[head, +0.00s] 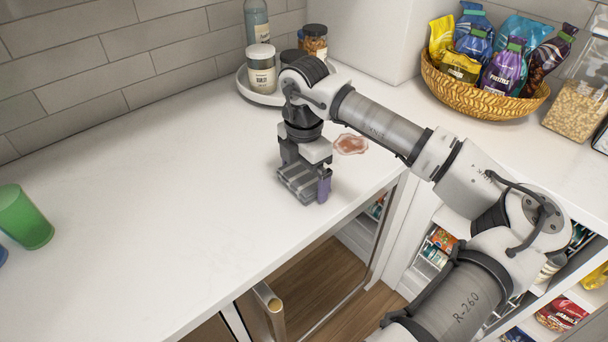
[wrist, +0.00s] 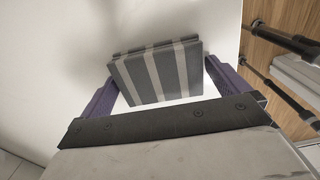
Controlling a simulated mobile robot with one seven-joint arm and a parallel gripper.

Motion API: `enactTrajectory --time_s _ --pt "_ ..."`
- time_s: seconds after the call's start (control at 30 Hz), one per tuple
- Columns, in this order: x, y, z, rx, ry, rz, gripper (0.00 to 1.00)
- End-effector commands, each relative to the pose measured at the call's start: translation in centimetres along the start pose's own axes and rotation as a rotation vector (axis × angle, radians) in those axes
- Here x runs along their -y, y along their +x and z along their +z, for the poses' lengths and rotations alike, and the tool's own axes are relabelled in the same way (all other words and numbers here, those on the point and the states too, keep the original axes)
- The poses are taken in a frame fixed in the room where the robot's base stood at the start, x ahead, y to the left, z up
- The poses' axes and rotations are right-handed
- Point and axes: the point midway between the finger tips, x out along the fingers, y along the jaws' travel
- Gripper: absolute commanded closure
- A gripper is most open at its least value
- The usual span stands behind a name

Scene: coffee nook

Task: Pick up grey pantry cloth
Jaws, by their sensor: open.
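The grey pantry cloth (wrist: 157,74) is a folded block with light and dark grey stripes. It lies on the white counter and also shows in the head view (head: 294,186), partly hidden by my gripper. My gripper (wrist: 160,86) is open, with a purple finger on each side of the cloth's near part. In the head view my gripper (head: 305,180) points down over the cloth, near the counter's front edge. I cannot tell whether the fingers touch the cloth.
A reddish-brown spill (head: 351,144) is on the counter behind my gripper. A round tray (head: 262,98) with jars and a bottle stands at the back. A snack basket (head: 485,100) is at the right, and a green cup (head: 24,218) at the left. The counter's left middle is clear.

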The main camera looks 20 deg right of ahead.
Motion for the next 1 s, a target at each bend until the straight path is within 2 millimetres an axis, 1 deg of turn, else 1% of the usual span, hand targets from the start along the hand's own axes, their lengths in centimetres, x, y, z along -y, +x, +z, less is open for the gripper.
enactTrajectory --time_s 0.2,0.27,0.4,0.47,0.67,0.77,0.87,1.0 --pt "0.0 0.1 0.0 0.001 0.0 0.0 0.0" --pt "0.0 0.1 0.0 0.001 0.0 0.0 0.07" --pt "0.0 0.1 0.0 0.001 0.0 0.0 0.25" --pt "0.0 0.1 0.0 0.001 0.0 0.0 0.32" --pt "0.0 0.1 0.0 0.001 0.0 0.0 0.32" --pt "0.0 -0.5 0.1 0.003 0.001 0.001 0.32" --pt "0.0 -1.8 0.1 0.005 0.0 0.001 0.32" --pt "0.0 -4.7 0.1 0.006 0.0 0.002 0.32"
